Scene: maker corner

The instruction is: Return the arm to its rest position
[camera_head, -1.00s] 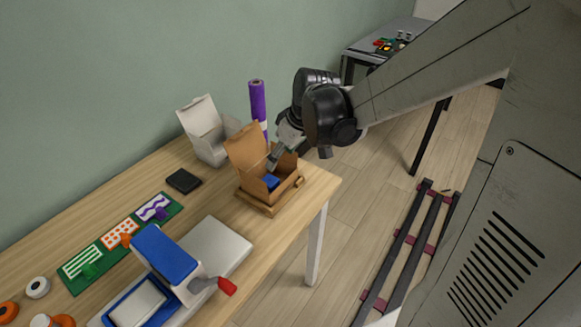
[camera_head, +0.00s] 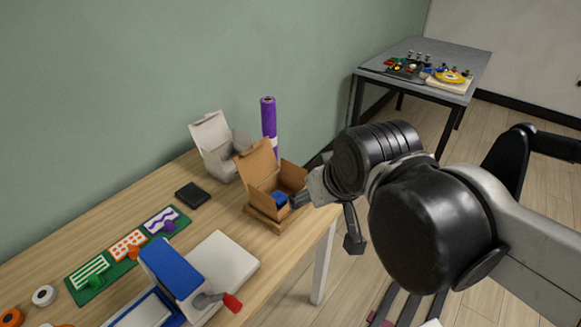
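My arm reaches in from the right, its dark wrist joints large in the head view. My gripper (camera_head: 303,199) is at the right side of the open brown cardboard box (camera_head: 258,195) near the table's right end. Its fingers are small, dark and partly hidden by the wrist, so I cannot tell whether they are apart. A blue item (camera_head: 280,198) lies inside the brown box, just left of the gripper.
An open white box (camera_head: 213,150) and a purple roll (camera_head: 269,120) stand behind. A blue press with a red handle (camera_head: 232,303), a black pad (camera_head: 192,195) and a green stencil board (camera_head: 110,266) are on the wooden table. A grey table (camera_head: 440,62) stands at the back.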

